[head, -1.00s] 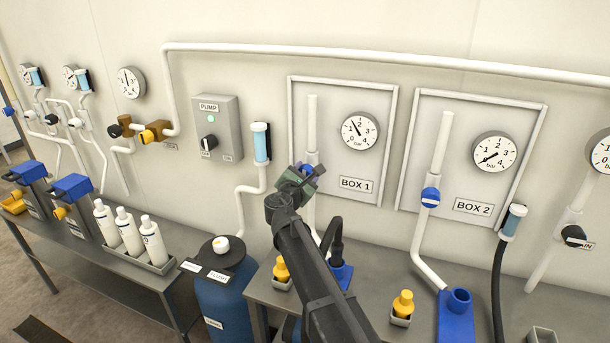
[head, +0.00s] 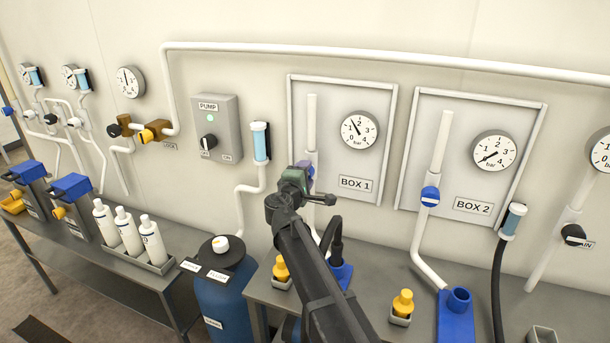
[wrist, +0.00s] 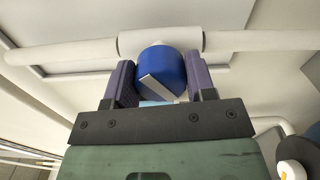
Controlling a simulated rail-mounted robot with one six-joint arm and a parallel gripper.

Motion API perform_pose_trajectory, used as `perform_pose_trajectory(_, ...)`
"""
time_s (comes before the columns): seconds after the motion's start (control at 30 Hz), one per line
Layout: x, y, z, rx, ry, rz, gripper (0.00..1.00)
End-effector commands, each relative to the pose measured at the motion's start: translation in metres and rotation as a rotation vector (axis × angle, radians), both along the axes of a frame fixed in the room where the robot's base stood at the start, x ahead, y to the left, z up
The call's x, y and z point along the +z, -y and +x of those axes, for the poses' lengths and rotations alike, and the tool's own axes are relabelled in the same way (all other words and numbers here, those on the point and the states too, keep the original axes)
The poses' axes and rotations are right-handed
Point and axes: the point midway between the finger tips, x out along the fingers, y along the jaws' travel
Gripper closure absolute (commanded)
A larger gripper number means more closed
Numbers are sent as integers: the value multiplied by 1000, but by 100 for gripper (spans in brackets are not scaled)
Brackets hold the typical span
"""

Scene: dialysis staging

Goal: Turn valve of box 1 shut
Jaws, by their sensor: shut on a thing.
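The blue valve knob of box 1 (wrist: 163,70) sits on a white pipe (wrist: 235,41) in the wrist view. My gripper (wrist: 161,82) has its two purple fingers on either side of the knob and is shut on it. A white stripe on the knob's face lies slanted to the pipe. In the head view my gripper (head: 308,172) is at the pipe of the BOX 1 panel (head: 375,95) and mostly hides the knob. The box 1 gauge (head: 360,131) has its needle pointing up and left, near 1.
The BOX 2 panel (head: 525,125) with its own blue valve (head: 430,196) is to the right. The pump switch box (head: 217,128) is to the left. Below stand a blue tank (head: 222,290), a black hose (head: 334,235) and yellow-capped fittings (head: 402,303).

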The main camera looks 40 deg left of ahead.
Motion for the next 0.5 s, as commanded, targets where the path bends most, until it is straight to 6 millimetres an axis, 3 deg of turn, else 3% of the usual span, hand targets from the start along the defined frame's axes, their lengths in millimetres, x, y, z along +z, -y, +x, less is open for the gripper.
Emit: perform_pose_trajectory(0.5, -2, 0, -1, 0, -135, 418, 73)
